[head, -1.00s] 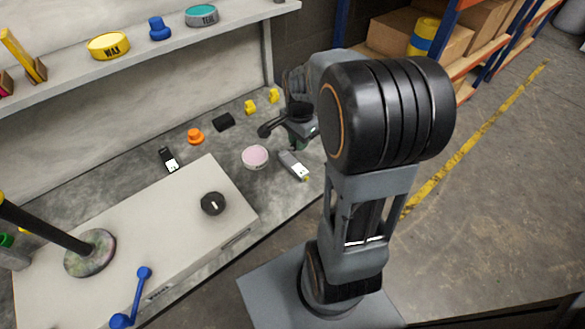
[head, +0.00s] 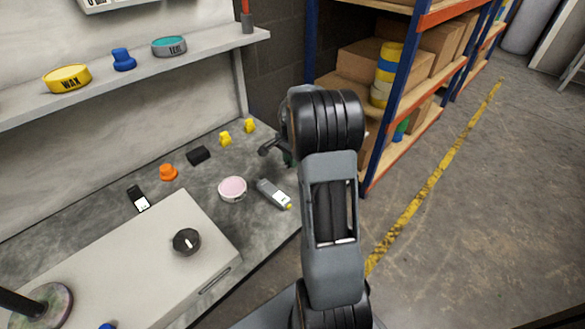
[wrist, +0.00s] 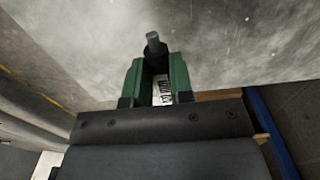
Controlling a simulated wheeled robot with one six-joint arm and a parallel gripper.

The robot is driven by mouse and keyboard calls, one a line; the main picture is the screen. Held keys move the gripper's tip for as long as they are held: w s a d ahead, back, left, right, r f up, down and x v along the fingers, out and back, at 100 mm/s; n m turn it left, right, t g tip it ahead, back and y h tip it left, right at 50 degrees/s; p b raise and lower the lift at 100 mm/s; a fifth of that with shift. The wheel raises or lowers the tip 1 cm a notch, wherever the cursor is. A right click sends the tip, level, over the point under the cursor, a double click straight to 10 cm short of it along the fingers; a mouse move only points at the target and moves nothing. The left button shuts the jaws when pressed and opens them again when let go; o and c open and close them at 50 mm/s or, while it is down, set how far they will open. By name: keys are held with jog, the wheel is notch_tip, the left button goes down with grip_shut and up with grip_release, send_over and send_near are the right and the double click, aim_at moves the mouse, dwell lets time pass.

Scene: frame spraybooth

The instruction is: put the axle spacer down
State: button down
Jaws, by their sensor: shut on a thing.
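My gripper (wrist: 157,80) has green fingers and is shut on a dark piece with a grey tip, which I take to be the axle spacer (wrist: 155,50). A white label with dark print shows between the fingers. The piece sticks out past the fingertips, over a grey surface; whether it touches that surface I cannot tell. In the head view my gripper is mostly hidden behind my arm, with only a bit of green showing near the bench's right end.
On the grey bench (head: 215,215) lie a pink-topped round tin (head: 232,189), a grey handheld device (head: 273,194), a black block (head: 198,155), an orange knob (head: 168,172) and yellow pieces (head: 225,139). A pale box (head: 140,245) fills the front. Shelving (head: 375,150) stands right, beyond the bench.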

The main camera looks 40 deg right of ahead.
aim_at(292, 172)
jog(key=shift+w+d+f, duration=0.15)
jog(key=shift+d+f, duration=0.1)
jog(key=shift+f, duration=0.15)
jog(key=shift+w+d+f+b, duration=0.15)
jog(key=shift+f+b, duration=0.55)
jog(key=shift+f, duration=0.95)
jog(key=shift+f, duration=0.15)
jog(key=c, duration=1)
grip_release()
